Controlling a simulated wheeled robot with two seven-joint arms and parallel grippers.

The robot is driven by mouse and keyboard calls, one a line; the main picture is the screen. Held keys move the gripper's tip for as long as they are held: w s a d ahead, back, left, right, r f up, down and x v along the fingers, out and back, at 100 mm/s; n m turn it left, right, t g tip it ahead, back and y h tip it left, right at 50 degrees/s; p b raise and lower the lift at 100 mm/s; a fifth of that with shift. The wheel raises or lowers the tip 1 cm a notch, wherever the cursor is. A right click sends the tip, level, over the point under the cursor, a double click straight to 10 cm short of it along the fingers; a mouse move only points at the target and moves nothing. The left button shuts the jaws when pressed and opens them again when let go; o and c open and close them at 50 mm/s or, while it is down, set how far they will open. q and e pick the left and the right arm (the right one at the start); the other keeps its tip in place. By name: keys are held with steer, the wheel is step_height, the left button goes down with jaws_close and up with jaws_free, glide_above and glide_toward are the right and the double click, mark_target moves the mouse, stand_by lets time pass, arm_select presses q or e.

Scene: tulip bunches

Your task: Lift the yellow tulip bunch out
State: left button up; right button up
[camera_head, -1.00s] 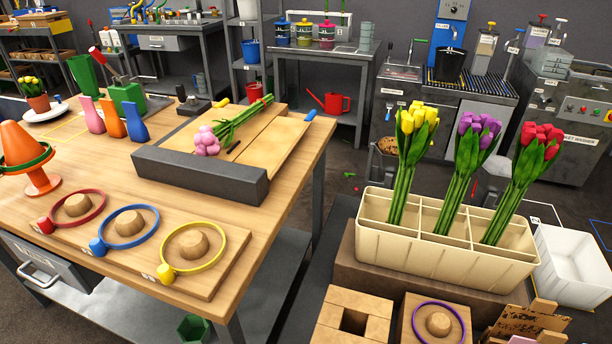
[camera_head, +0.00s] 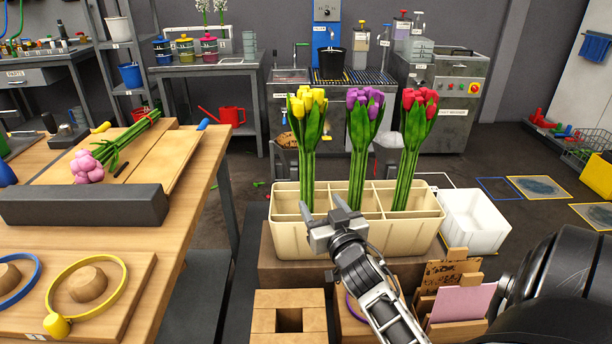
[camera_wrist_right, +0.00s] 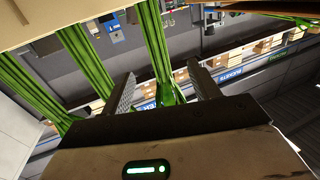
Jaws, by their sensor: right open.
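The yellow tulip bunch (camera_head: 307,140) stands upright in the left compartment of a cream planter box (camera_head: 402,232). A purple tulip bunch (camera_head: 361,140) stands in the middle compartment and a red tulip bunch (camera_head: 411,150) in the right one. My right gripper (camera_head: 321,205) is open and empty at the planter's front rim, low in front of the yellow and purple stems. In the right wrist view green stems (camera_wrist_right: 156,45) show in the gap between the open fingers (camera_wrist_right: 163,88); their blossoms are out of that view. My left gripper is not in view.
The planter sits on a brown block, with a white bin (camera_head: 474,222) right of it. A wooden block with a square hole (camera_head: 288,318) and a card rack (camera_head: 455,303) stand in front. The workbench at left holds a pink tulip bunch (camera_head: 88,168).

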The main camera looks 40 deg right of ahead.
mark_target(310, 179)
steer(key=x, duration=0.7)
steer(key=shift+w+d, duration=0.1)
steer(key=shift+w, duration=0.1)
steer(key=shift+d+x, duration=0.15)
steer(key=shift+x, duration=1.2)
steer(key=shift+d+x, duration=0.2)
steer(key=shift+x, duration=1.2)
steer(key=shift+s+r, duration=0.2)
steer(key=c, duration=1.3)
steer(key=shift+o, duration=0.2)
step_height(310, 179, up, 10)
steer(key=shift+r+p, duration=0.1)
steer(key=shift+p, duration=1.1)
